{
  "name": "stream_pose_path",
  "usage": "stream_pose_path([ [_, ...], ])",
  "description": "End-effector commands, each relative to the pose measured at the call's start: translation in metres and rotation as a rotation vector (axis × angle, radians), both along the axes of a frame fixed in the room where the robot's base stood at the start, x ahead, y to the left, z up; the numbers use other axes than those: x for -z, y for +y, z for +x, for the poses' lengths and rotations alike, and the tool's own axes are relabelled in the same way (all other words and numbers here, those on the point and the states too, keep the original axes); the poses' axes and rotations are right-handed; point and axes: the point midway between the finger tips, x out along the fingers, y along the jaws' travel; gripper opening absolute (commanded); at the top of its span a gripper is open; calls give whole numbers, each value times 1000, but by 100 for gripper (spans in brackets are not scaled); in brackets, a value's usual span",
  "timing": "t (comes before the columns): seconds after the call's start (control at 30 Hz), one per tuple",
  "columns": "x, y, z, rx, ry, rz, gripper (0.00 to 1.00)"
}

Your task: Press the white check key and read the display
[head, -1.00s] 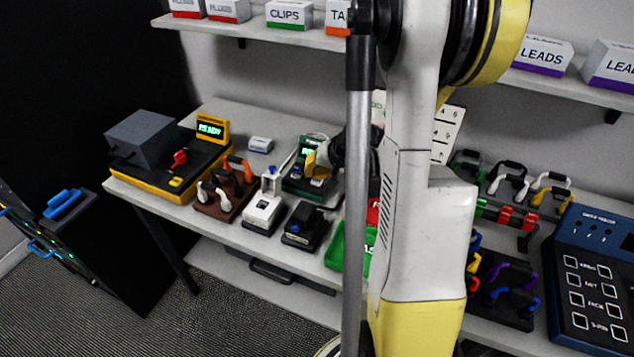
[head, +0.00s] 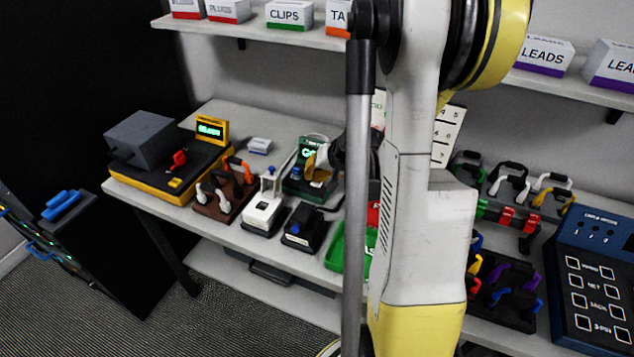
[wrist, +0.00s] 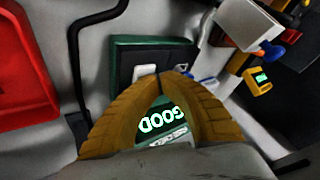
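The dark green tester (head: 295,187) stands on the bench behind the small white and black units. Its display (head: 307,153) is partly hidden by my gripper in the head view. In the head view my gripper (head: 318,172) is at the tester's front.
A yellow-black station (head: 175,184) with its own lit display stands left. A white unit (head: 262,216), a black unit (head: 303,230) and a green tray (head: 336,250) stand in front. A red bin (wrist: 25,75) and black cable (wrist: 75,75) show in the wrist view.

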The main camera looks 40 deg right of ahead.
Motion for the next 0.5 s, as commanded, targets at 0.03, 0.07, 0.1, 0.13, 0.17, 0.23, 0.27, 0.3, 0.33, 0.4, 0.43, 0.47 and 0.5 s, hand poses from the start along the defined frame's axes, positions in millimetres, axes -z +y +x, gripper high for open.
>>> stream_pose_path([
  [0.03,1,0,0,0,0,0,0],
  [0.07,2,0,0,0,0,0,0],
  [0.1,1,0,0,0,0,0,0],
  [0.13,1,0,0,0,0,0,0],
  [0.17,1,0,0,0,0,0,0],
  [0.23,1,0,0,0,1,1,0],
  [0.27,1,0,0,0,1,1,0],
  [0.3,1,0,0,0,1,1,0],
  [0.33,1,0,0,0,1,1,0],
  [0.4,-1,0,0,0,1,1,0],
  [0.43,-2,0,0,0,1,1,0],
  [0.47,-3,0,0,0,1,1,0],
  [0.5,-5,0,0,0,1,1,0],
])
